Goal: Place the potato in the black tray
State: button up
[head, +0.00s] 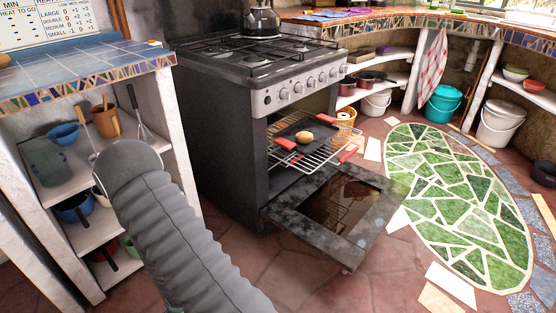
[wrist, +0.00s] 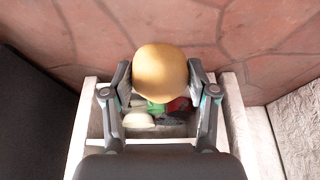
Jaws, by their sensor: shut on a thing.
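My gripper (wrist: 160,80) is shut on a tan, rounded potato (wrist: 161,72) in the wrist view, with one finger on each side of it. In the head view my arm fills the left foreground, and the gripper and held potato cannot be made out. The black tray (head: 287,131) sits on the pulled-out wire rack of the open oven. A similar tan, rounded item (head: 304,136) lies in the tray. The tray does not show in the wrist view.
The oven door (head: 338,213) hangs open low over the tiled floor. The stove (head: 262,75) stands above, with a kettle (head: 260,19) on top. A shelf unit (head: 175,140) with bowls and a mug stands left. Another tan item (head: 4,61) is on the blue-tiled counter (head: 85,72).

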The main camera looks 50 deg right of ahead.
aim_at(313, 130)
jog(key=k, duration=0.8)
jog(key=u, duration=2.6)
jog(key=k, duration=2.85)
jog(key=z, duration=2.6)
